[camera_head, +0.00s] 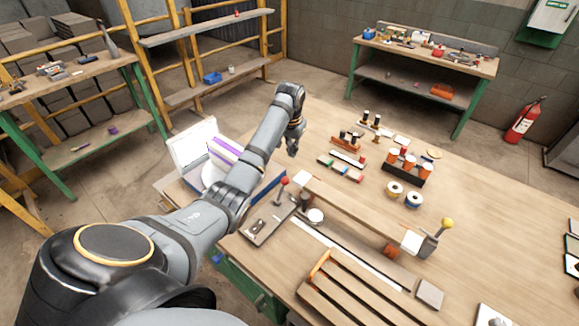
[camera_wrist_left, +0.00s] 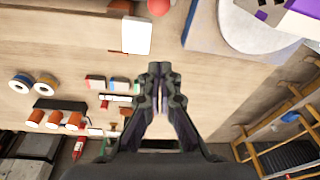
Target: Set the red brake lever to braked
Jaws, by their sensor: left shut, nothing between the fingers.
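The red brake lever (camera_head: 284,184) has a red ball knob on a dark rod. It stands on a grey base plate (camera_head: 262,232) near the table's left edge. In the left wrist view its red knob (camera_wrist_left: 158,6) shows at the top edge, cut off by the frame. My left gripper (camera_head: 292,151) points down above the table, beyond the lever and apart from it. Its fingers (camera_wrist_left: 160,70) are shut with nothing between them. My right gripper is not in view.
A yellow-knobbed lever (camera_head: 446,226) stands right of a long rail. A wooden slatted rack (camera_head: 355,295) lies in front. Colored blocks (camera_head: 340,170), spools (camera_head: 395,188) and an orange-cup holder (camera_head: 405,168) stand behind. The right table area is mostly clear.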

